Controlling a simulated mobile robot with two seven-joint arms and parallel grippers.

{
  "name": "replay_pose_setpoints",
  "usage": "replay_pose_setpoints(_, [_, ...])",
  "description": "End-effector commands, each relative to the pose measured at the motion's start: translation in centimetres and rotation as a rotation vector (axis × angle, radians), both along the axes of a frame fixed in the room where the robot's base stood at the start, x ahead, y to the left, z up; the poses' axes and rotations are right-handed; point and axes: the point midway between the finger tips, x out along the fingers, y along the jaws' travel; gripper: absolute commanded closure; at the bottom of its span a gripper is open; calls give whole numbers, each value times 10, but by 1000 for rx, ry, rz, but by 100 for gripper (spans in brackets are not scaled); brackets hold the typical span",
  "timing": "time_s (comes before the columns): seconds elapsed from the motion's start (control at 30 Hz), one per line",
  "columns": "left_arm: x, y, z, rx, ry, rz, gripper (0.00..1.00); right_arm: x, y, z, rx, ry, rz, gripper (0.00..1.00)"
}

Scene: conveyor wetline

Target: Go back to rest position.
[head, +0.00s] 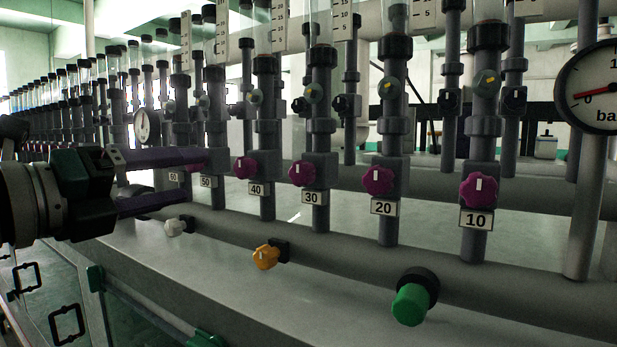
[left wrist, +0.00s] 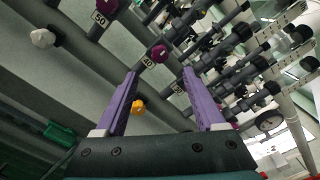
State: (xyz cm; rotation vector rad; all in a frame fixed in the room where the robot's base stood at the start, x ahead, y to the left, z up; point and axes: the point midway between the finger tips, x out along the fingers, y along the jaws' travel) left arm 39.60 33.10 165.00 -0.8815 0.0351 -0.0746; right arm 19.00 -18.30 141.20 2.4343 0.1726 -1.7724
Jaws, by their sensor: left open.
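My left gripper (head: 160,180) reaches in from the left in the head view, with its two purple fingers apart and nothing between them. In the left wrist view its fingers (left wrist: 165,100) also stand apart and empty. In the head view the fingers are in front of the pipes by the labels 60 and 50, near a magenta knob (head: 196,164). I cannot tell whether they touch anything. My right gripper does not show in either view.
A row of upright pipes carries magenta knobs, such as those at labels 40 (head: 245,168), 20 (head: 378,181) and 10 (head: 479,189). Below are a white knob (head: 175,227), a yellow knob (head: 265,257) and a green knob (head: 411,305). A pressure gauge (head: 597,88) is at right.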

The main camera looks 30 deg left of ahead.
Motion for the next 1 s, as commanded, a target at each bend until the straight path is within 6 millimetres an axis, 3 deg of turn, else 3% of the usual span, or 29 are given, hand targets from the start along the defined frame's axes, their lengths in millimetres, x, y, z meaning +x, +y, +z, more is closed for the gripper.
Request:
replay_pose_setpoints(0.57, [-2,1,0,1,0,1,29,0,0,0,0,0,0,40])
replay_pose_setpoints(0.7, [-8,11,-9,-113,11,79,29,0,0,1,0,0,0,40])
replay_pose_setpoints(0.77, [-17,23,-22,-255,28,176,29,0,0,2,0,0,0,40])
replay_pose_setpoints(0.87, [-44,42,-67,-605,92,423,29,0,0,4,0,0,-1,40])
replay_pose_setpoints(0.9, [-61,43,-92,-768,135,540,29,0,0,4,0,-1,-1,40])
replay_pose_setpoints(1.0, [-105,18,-157,-1147,281,821,29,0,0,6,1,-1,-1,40])
